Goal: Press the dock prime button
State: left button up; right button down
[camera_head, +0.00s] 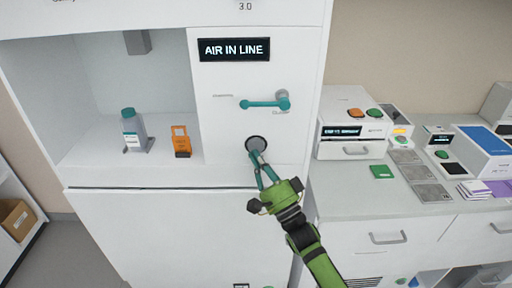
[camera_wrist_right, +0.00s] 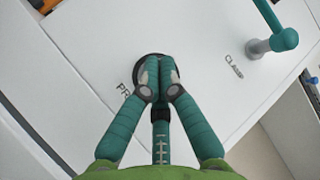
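The dock prime button is a dark round disc (camera_head: 256,143) on the white front panel, below the teal lever. In the wrist view its dark rim (camera_wrist_right: 139,88) shows around my fingertips, and a partly covered label starting "PR" is beside it. My right gripper (camera_head: 258,166) has its teal fingers together, with the tips at the button; the fingers hide most of it in the wrist view (camera_wrist_right: 155,75). I cannot tell whether the button is pushed in. A display (camera_head: 234,49) above reads "AIR IN LINE". My left gripper is not in view.
The teal lever (camera_head: 265,104) sticks out just above the button. A bottle (camera_head: 133,130) and an orange holder (camera_head: 181,141) stand in the open bay at left. A counter at right carries a device with buttons (camera_head: 352,123) and a green block (camera_head: 382,172).

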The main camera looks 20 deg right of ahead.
jog(key=shift+w, duration=0.15)
dwell(0.3)
jog(key=shift+w+d, duration=0.15)
jog(key=shift+w, duration=0.15)
jog(key=shift+w+d+b, duration=0.1)
jog(key=shift+w+b, duration=0.35)
dwell(0.6)
jog(key=shift+s, duration=0.15)
jog(key=shift+s+a+p, duration=0.25)
jog(key=shift+s+p, duration=0.35)
jog(key=shift+s, duration=0.15)
jog(key=s+p, duration=0.1)
jog(key=s, duration=0.1)
jog(key=s+a+p, duration=0.1)
jog(key=s, duration=0.1)
jog(key=shift+s+a+p, duration=0.2)
jog(key=shift+s+p, duration=0.2)
